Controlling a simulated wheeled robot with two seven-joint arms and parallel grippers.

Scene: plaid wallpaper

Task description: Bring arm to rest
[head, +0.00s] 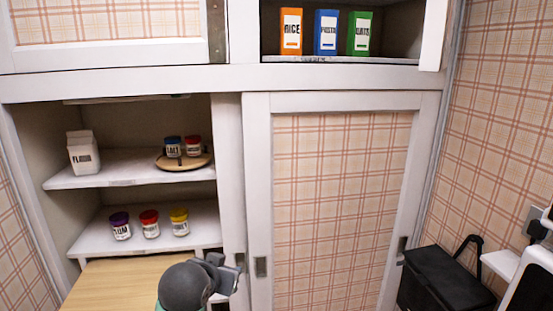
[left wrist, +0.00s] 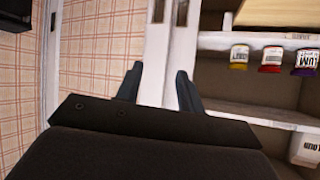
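My left arm comes up at the bottom of the head view, with its dark rounded wrist and left gripper (head: 230,265) in front of the post between the open shelves and the sliding door (head: 342,200). In the left wrist view the two fingers of this gripper (left wrist: 158,86) stand apart, with nothing between them but the white door frame behind. The gripper is open and empty. My right gripper does not show in either view.
Open shelves (head: 130,168) at left hold a flour carton (head: 82,153), a round wooden tray (head: 168,162) with two jars, and three lidded jars below. A wooden surface (head: 115,284) lies beneath. Boxes stand in the upper cabinet. A black bin (head: 445,280) stands at right.

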